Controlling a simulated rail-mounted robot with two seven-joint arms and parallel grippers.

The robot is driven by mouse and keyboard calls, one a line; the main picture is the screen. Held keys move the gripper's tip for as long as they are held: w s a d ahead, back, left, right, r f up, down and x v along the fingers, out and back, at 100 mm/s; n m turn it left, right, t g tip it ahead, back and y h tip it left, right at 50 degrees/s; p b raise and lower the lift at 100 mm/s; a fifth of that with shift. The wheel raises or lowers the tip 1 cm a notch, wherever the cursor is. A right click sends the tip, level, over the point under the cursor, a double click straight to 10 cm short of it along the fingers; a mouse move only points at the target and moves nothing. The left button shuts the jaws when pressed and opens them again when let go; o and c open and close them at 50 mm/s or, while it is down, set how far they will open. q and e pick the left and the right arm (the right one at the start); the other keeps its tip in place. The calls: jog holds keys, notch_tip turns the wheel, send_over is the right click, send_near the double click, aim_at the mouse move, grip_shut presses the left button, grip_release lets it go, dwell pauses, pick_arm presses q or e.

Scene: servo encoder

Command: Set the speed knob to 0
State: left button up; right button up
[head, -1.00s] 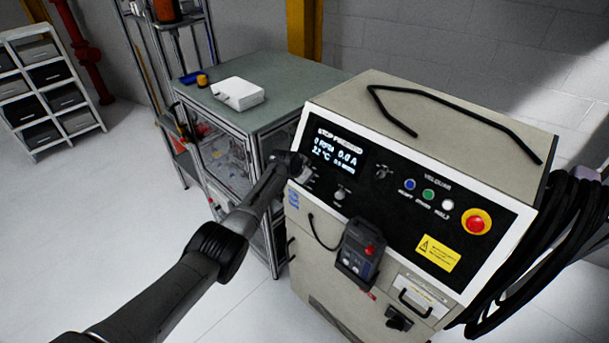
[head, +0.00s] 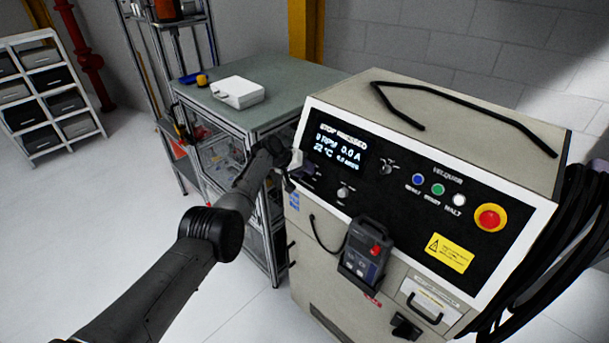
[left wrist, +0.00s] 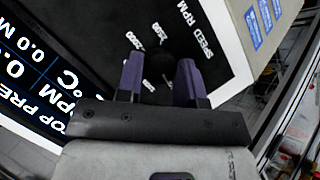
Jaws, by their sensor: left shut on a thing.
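The black speed knob (left wrist: 166,72) sits on the dark control panel, beside the printed "SPEED RPM" label (left wrist: 194,28) and its dial numbers. In the left wrist view it is dark on dark, so its pointer and setting cannot be read. My left gripper (left wrist: 160,64) has its two purple fingers on either side of the knob and is shut on it. In the head view, my left gripper (head: 288,168) is at the panel's left edge, below the display, and hides the knob. The display (head: 338,148) reads "STOP PRESSED", 0 RPM and 0.0 A. My right gripper is not in view.
The panel also has a small selector (head: 388,167), a lower knob (head: 345,192), several coloured buttons and a red stop button (head: 490,217). A pendant (head: 365,250) hangs on the front. A workbench (head: 290,92) stands close behind my left arm.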

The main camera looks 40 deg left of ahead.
pick_arm(q)
jog(key=shift+a+f+n+t+h+b, duration=0.15)
jog(key=shift+n+h+b, duration=0.15)
jog(key=shift+n, duration=0.3)
jog(key=shift+d+f+n+t+h+b, duration=0.1)
jog(key=shift+n+t+h+b, duration=0.1)
jog(key=shift+n+b, duration=0.3)
jog(key=shift+s+a+n+t+h, duration=0.1)
jog(key=shift+n+t+h, duration=0.15)
jog(key=shift+n+h, duration=0.65)
jog(key=n+t, duration=0.1)
jog(key=n, duration=0.2)
jog(key=shift+n, duration=0.3)
jog(key=shift+n+t+h, duration=0.3)
jog(key=shift+n+t, duration=0.3)
jog(key=shift+n, duration=0.8)
jog(key=o, duration=0.9)
